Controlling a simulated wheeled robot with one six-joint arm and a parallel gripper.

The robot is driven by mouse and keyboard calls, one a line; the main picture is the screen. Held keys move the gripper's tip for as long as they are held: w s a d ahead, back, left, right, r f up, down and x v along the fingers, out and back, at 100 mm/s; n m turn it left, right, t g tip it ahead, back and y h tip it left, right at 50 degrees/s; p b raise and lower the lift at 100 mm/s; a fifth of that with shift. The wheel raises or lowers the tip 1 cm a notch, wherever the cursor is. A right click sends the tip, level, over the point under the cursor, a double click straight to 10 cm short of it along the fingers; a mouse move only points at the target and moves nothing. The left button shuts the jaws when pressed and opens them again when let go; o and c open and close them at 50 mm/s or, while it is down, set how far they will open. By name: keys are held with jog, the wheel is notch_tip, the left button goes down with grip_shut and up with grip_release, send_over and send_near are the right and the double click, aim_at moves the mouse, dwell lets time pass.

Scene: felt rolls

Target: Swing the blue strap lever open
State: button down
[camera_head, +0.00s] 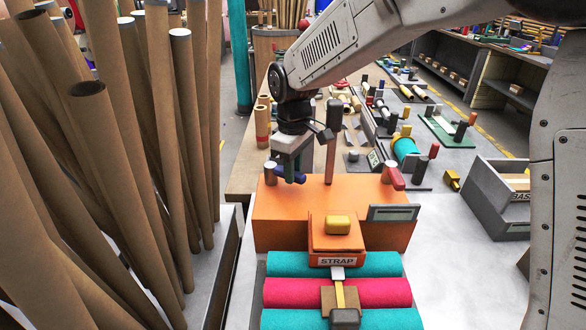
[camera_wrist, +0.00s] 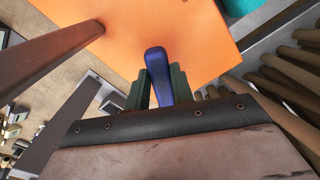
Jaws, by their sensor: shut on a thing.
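The orange strap machine (camera_head: 280,215) stands on the grey table, with a block labelled STRAP at its front. The blue strap lever (camera_head: 298,177) is at its back left corner, beside a copper post with a pale cap. My gripper (camera_head: 290,172) is over that corner with its jaws shut on the lever. In the wrist view, the blue lever (camera_wrist: 158,72) lies between the dark green fingers (camera_wrist: 157,92), above the orange top; its lower end is hidden by my gripper.
A brown upright post (camera_head: 331,150) stands close to the right of my gripper. A red lever (camera_head: 396,179) is at the machine's right. Teal and pink rolls (camera_head: 385,292) lie in front. Tall cardboard tubes (camera_head: 130,140) crowd the left. A grey bin (camera_head: 490,200) stands right.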

jog(key=c, duration=1.2)
grip_release()
notch_tip(320, 180, up, 8)
jog(key=shift+f, duration=0.1)
